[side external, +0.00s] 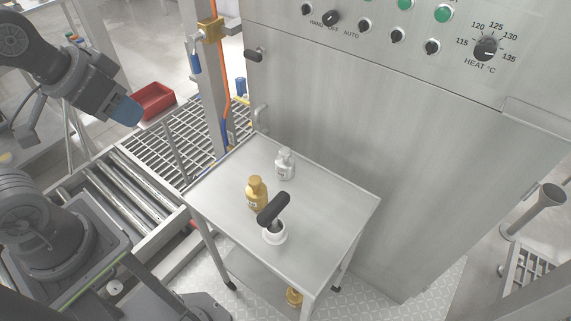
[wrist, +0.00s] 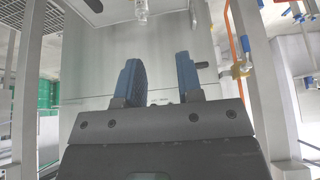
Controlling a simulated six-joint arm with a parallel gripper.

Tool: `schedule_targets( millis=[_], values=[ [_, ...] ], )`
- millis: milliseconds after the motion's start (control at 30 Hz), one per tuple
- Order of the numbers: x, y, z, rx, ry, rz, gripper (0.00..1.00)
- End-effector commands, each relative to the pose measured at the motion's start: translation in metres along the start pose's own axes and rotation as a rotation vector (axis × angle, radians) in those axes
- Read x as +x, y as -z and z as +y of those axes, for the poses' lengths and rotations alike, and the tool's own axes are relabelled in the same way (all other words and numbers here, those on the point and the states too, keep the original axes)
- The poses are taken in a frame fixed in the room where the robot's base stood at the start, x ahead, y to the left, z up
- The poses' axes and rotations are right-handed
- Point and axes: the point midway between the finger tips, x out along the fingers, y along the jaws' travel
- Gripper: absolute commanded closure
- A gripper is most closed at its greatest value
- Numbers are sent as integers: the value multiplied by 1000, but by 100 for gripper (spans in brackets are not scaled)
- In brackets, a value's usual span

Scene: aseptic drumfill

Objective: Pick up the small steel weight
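The small steel weight (side external: 285,164), silver with a knob top, stands upright on the steel side table (side external: 330,208), towards its back edge. A brass weight (side external: 257,194) stands in front of it, to the left. My gripper (side external: 125,110) is high at the upper left, well away from the table. In the wrist view my gripper (wrist: 158,78) shows two blue fingers apart with nothing between them.
Another brass weight (side external: 294,298) is below the table top. A steel cabinet (side external: 400,150) rises behind the table. A roller conveyor (side external: 150,190) and red bin (side external: 153,101) are left.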

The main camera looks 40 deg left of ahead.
Motion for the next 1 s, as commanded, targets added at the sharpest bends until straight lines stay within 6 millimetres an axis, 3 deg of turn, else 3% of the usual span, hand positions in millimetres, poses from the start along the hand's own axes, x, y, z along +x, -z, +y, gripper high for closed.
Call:
schedule_targets(
  millis=[67, 533, 833, 1000],
  values=[
    [0, 0, 0, 0, 0, 0, 59],
    [0, 0, 0, 0, 0, 0, 14],
    [1, 4, 0, -10, 1, -6, 13],
    [12, 33, 4, -91, 16, -52, 13]
  ],
)
